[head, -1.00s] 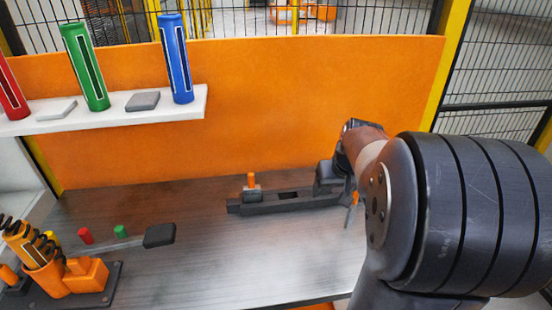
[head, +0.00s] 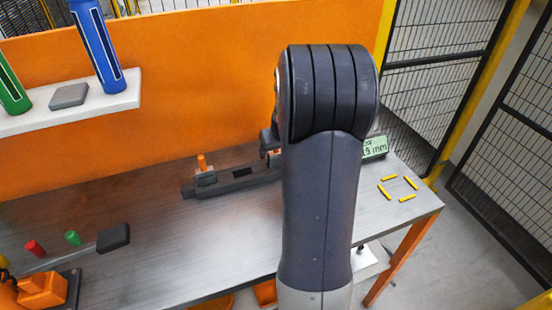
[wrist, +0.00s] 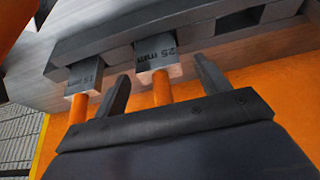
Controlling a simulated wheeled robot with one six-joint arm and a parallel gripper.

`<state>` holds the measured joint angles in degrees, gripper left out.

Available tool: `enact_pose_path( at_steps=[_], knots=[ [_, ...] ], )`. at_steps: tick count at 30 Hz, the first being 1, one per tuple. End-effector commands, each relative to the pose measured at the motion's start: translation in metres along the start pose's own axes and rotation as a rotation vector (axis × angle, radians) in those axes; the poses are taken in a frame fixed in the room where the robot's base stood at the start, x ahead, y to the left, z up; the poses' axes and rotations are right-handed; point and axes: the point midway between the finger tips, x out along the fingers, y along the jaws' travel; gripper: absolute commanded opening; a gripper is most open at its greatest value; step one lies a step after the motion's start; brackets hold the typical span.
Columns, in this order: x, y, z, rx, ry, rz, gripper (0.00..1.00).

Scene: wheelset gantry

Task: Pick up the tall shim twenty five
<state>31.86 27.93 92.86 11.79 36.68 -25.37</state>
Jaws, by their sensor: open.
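The tall shim twenty five is a grey block (wrist: 158,56) marked "25 mm" with an orange peg handle (wrist: 162,88); it sits in the dark slotted rack (wrist: 200,32) in the wrist view. My gripper (wrist: 162,68) is open, with one finger on each side of this shim and visible gaps to both. A second shim (wrist: 83,73), with a mark that seems to read 15, sits to its left, outside the fingers. In the head view my arm hides most of the gripper (head: 268,143) and the right part of the rack (head: 228,186).
Another orange-handled shim (head: 203,172) stands at the rack's left end, beside an empty slot. A display (head: 375,147) and yellow corner marks (head: 399,189) lie to the right. A shelf (head: 60,118) with coloured cylinders is at upper left. The orange back panel (head: 220,75) stands behind.

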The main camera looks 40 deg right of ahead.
Motion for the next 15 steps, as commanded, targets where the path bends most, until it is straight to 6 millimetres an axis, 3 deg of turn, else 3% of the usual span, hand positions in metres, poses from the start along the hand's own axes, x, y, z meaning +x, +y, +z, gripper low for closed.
enact_pose_path(
  at_steps=[6, 15],
  knots=[
    [0.021, 0.000, 0.000, -0.001, -0.001, 0.000, 0.71],
    [0.023, 0.000, 0.000, -0.001, 0.001, 0.001, 0.68]
  ],
)
